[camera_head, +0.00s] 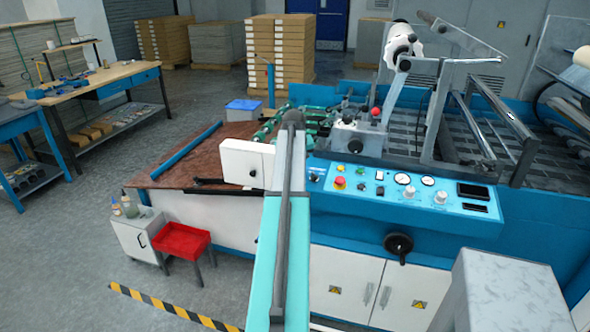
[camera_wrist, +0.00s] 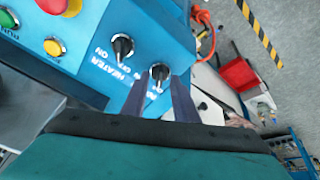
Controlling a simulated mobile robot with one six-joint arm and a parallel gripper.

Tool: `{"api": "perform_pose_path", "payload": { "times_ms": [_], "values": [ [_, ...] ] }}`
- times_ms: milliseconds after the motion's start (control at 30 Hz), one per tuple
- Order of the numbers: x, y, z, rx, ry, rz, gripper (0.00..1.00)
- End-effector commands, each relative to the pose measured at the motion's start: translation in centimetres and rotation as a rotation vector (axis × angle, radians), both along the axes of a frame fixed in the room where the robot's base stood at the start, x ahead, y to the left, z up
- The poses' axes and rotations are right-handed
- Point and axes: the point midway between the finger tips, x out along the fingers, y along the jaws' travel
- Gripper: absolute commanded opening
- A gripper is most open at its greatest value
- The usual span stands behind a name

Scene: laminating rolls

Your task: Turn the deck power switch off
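The blue control panel (camera_head: 400,195) shows to the right of my arm in the head view. In the wrist view, two black rotary switches sit at its corner. The left one (camera_wrist: 122,46) is beside the printed word HEATER. The other rotary switch (camera_wrist: 159,72) is nearer the panel's edge; its label is partly covered by a finger, so I cannot read it in full. My gripper (camera_wrist: 160,82) is open, its two dark fingers apart, with this second switch showing between the tips. I cannot tell whether they touch it. My arm hides the gripper in the head view.
A red emergency button (camera_head: 340,182), dials and knobs sit farther along the panel. A black handwheel (camera_head: 398,243) sticks out below. A red stool (camera_head: 181,240) and a small white cabinet (camera_head: 137,238) stand on the floor at left. A grey box (camera_head: 505,290) stands at lower right.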

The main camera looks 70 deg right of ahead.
Motion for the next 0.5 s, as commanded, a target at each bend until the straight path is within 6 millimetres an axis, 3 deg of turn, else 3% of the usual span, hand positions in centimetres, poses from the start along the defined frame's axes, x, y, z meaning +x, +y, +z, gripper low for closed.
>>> {"api": "perform_pose_path", "payload": {
  "times_ms": [500],
  "values": [
    [-0.7, 2.1, 5.0, -0.001, 0.0, 0.0, 0.27]
  ]
}}
